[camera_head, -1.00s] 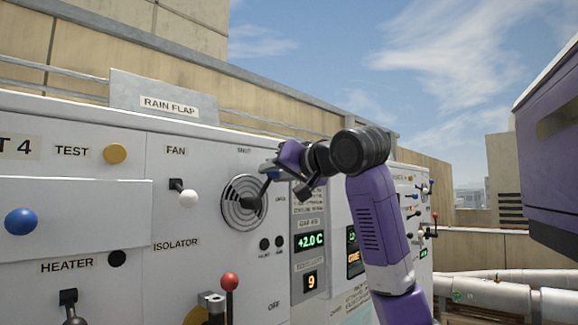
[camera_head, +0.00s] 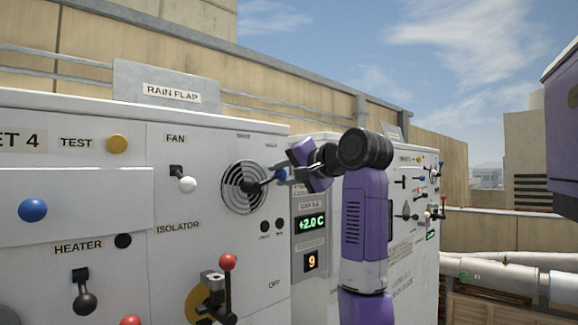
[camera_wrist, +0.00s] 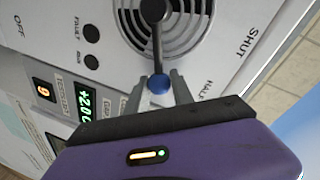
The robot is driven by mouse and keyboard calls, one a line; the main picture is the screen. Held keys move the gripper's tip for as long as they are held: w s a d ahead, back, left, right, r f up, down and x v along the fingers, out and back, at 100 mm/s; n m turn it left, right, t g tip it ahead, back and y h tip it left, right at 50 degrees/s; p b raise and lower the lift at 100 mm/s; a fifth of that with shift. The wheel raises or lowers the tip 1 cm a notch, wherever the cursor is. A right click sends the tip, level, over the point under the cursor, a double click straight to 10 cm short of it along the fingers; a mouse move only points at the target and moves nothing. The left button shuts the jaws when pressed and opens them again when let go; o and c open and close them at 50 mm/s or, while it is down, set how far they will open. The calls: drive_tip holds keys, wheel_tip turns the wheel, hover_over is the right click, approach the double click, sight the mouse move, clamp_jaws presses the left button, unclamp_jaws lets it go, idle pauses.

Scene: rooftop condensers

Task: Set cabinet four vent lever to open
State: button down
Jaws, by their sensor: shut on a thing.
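The vent lever is a dark bar with a blue knob (camera_wrist: 159,84) at its end, pivoting on the round slotted vent (camera_head: 243,187) of the cabinet marked "4". In the head view my gripper (camera_head: 284,173) comes to the knob from the right. The label "SHUT" (camera_wrist: 239,42) shows in the wrist view.
Another cabinet with several levers stands to the right. Pipes (camera_head: 500,275) run at the lower right.

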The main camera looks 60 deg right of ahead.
idle(0.3)
drive_tip(key=c, duration=1.1)
unclamp_jaws()
drive_tip(key=shift+s, duration=0.1)
drive_tip(key=b+v, duration=0.2)
drive_tip(key=v, duration=0.5)
drive_tip(key=shift+s+a+r, duration=0.15)
drive_tip(key=shift+s+a, duration=0.05)
drive_tip(key=shift+s, duration=0.1)
